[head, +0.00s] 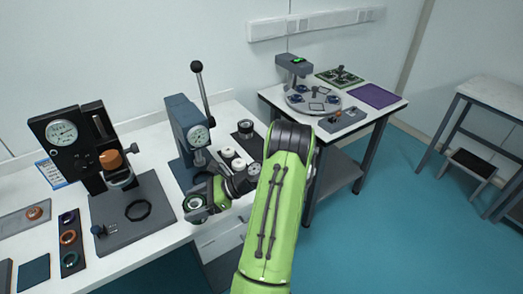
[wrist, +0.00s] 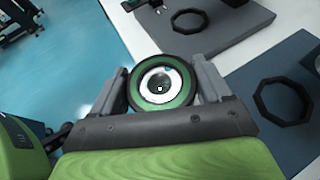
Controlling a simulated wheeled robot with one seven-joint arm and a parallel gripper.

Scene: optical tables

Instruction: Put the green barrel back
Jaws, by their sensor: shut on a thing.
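My gripper (wrist: 160,88) is shut on the green barrel (wrist: 183,93), with one finger on each side of it. In the wrist view the barrel shows end-on, with a green ring, a dark rim and a pale, lens-like centre. In the head view the green barrel (head: 195,202) is at the end of my arm, in front of the blue-grey press (head: 187,130) near the table's front edge. My arm hides part of the table there. I cannot tell from these views how high the barrel is held.
A black press with a gauge (head: 63,133) stands at left; its grey plate (head: 160,195) bears a dark octagonal ring (head: 138,210). A black tray (head: 72,258) holds coloured rings. White round parts (head: 228,153) stand beside my gripper. A second table (head: 375,115) with a round turntable (head: 313,101) stands behind right.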

